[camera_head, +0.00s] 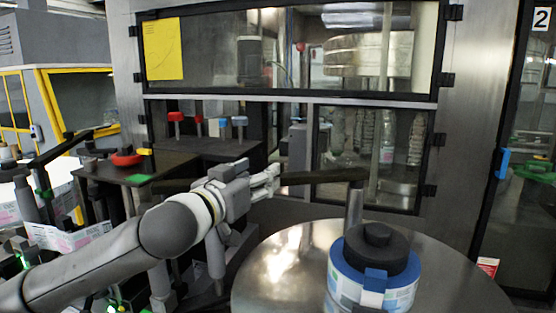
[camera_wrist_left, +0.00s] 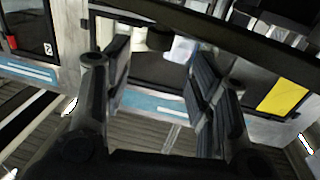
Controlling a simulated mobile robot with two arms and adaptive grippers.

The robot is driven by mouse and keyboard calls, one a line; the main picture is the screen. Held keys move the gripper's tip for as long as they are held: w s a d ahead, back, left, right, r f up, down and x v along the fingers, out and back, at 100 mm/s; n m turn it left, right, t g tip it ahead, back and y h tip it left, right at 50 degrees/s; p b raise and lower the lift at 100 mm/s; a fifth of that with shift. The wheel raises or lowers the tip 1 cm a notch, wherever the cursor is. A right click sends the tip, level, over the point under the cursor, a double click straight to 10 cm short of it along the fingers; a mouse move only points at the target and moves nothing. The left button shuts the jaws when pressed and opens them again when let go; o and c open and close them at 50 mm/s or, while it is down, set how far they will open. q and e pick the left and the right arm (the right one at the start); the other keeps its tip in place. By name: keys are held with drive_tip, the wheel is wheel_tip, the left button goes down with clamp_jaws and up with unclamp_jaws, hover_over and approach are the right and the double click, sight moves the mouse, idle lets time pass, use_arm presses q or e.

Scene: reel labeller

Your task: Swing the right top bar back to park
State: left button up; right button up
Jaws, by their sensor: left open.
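The right top bar (camera_head: 325,176) is a dark, roughly level bar on a metal post (camera_head: 355,205) behind the reel on the round table. Its left end is close to my left gripper (camera_head: 274,179), which comes in from the left with its fingers pointing right. In the left wrist view, the gripper (camera_wrist_left: 157,60) is open, its two dark fingers well apart. A dark bar (camera_wrist_left: 235,38) crosses the top of that view beyond the fingertips, with a dark round piece (camera_wrist_left: 160,38) in the gap. Whether a finger touches the bar is unclear. My right gripper is not seen.
A label reel with a dark hub (camera_head: 375,255) sits on the round metal table (camera_head: 275,270) at front right. A machine cabinet with glass doors (camera_head: 290,50) stands behind. A dark side table (camera_head: 140,172) with a red disc (camera_head: 127,159) is at left.

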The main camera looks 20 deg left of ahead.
sight(276, 161)
use_arm(q)
drive_tip(key=w+p, duration=0.1)
drive_tip(key=w, duration=0.1)
drive_tip(key=w+d, duration=0.1)
drive_tip(key=w, duration=0.2)
drive_tip(key=w+p, duration=0.1)
drive_tip(key=w, duration=0.2)
drive_tip(key=shift+d+p, duration=0.25)
drive_tip(key=shift+p, duration=0.1)
drive_tip(key=shift+w, duration=0.25)
drive_tip(key=shift+w+f, duration=0.1)
drive_tip(key=shift+c, duration=0.8)
drive_tip(key=c, duration=0.5)
clamp_jaws()
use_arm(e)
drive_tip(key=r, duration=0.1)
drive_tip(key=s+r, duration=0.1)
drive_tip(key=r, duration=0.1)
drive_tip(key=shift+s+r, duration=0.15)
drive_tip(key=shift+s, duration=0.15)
